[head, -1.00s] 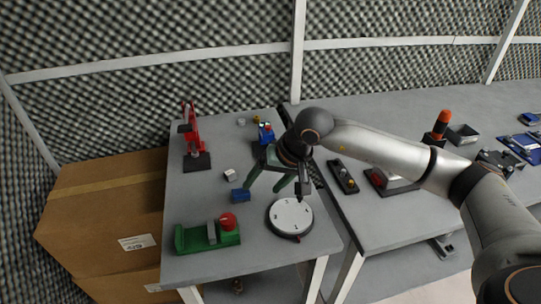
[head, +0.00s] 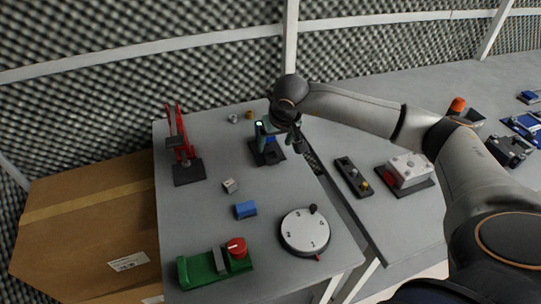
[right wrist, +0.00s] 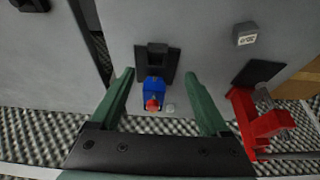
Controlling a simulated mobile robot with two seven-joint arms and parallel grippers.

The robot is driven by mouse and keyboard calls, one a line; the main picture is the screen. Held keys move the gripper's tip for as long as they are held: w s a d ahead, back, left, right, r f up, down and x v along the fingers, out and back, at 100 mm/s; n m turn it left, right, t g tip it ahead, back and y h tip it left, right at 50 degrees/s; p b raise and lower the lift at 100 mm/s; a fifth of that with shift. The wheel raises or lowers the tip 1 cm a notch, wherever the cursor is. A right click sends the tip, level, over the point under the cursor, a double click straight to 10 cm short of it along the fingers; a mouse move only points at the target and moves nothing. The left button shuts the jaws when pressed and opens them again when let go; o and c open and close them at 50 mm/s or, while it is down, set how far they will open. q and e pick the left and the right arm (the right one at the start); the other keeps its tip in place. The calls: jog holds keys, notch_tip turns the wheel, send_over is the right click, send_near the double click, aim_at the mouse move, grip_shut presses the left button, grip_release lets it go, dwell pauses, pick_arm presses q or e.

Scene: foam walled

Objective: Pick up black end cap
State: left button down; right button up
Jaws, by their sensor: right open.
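My right gripper (head: 281,136) is open at the back right of the near grey table, over a blue fixture (head: 267,142) on a black base. In the right wrist view, the open green fingers (right wrist: 160,76) lie either side of the blue fixture (right wrist: 153,88), with nothing between them in contact. A black block (right wrist: 157,50) stands on the fixture's base, and a red part (right wrist: 152,104) shows at its other end. I cannot tell for sure which black part is the end cap. My left gripper is not in view.
A red clamp (head: 183,150) stands left of the fixture. A small pale cube (head: 230,185), a blue block (head: 245,209), a green fixture (head: 205,272) and a white dial (head: 304,232) stand nearer. A switch strip (head: 353,177) and white box (head: 407,169) lie on the right table.

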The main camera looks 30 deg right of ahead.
aim_at(271, 156)
jog(key=x, duration=0.3)
jog(key=shift+d+p+x, duration=0.15)
jog(key=shift+p+x, duration=0.05)
jog(key=shift+x, duration=1.1)
jog(key=shift+d+p+x, duration=0.15)
jog(key=shift+p+x, duration=0.05)
jog(key=shift+x, duration=1.05)
jog(key=shift+w+r, duration=0.1)
jog(key=shift+w, duration=0.05)
jog(key=shift+c, duration=0.2)
grip_shut()
